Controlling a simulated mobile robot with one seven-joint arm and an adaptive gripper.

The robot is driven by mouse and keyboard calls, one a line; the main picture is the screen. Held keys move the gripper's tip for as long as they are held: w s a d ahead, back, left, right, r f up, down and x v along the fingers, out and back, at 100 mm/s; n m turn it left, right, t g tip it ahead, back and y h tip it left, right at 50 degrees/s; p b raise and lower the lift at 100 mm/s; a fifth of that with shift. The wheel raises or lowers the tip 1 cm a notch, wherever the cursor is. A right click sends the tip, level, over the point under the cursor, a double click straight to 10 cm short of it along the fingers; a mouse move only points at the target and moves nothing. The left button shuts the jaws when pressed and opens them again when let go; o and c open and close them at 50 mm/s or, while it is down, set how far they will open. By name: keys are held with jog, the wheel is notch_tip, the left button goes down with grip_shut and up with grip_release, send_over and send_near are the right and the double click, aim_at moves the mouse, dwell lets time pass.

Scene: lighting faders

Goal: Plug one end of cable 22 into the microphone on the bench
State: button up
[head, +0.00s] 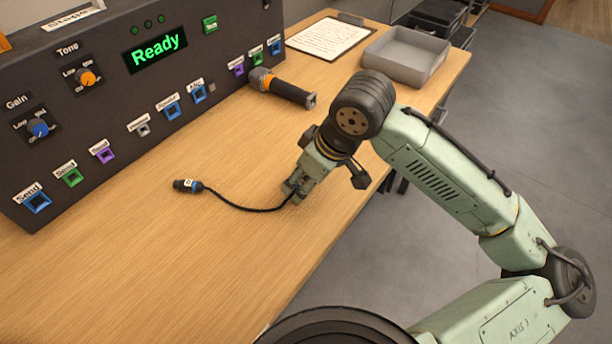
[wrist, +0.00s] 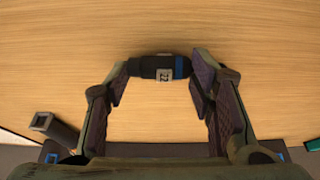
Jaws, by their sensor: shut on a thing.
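My gripper (head: 294,190) is low over the bench (head: 130,275) and shut on one end plug (wrist: 150,67) of cable 22 (head: 240,207). That plug is dark with a blue ring and a white tag reading 22, and lies crosswise between the fingertips in the wrist view. The cable's other end plug (head: 187,185), dark with a blue ring and a white tag, lies on the bench to the left. The microphone (head: 285,90), black with an orange ring, lies behind my gripper, its open handle end towards the right. It also shows at lower left in the wrist view (wrist: 55,130).
A dark console (head: 120,100) with coloured sockets, knobs and a green "Ready" display stands along the back left. A grey tray (head: 405,58) and a clipboard (head: 330,38) lie at the far end. The bench's right edge runs close to my gripper. The bench front is clear.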

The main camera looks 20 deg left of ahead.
jog(key=shift+f, duration=0.2)
jog(key=o, duration=1.2)
jog(key=shift+d+r, duration=0.1)
jog(key=v, duration=0.3)
jog(key=b+v, duration=0.1)
jog(key=v, duration=0.3)
jog(key=a+v, duration=0.1)
jog(key=v, duration=0.2)
jog(key=shift+w+d+r, duration=0.1)
jog(key=shift+d+r, duration=0.05)
jog(key=shift+r, duration=0.4)
jog(key=shift+f, duration=0.1)
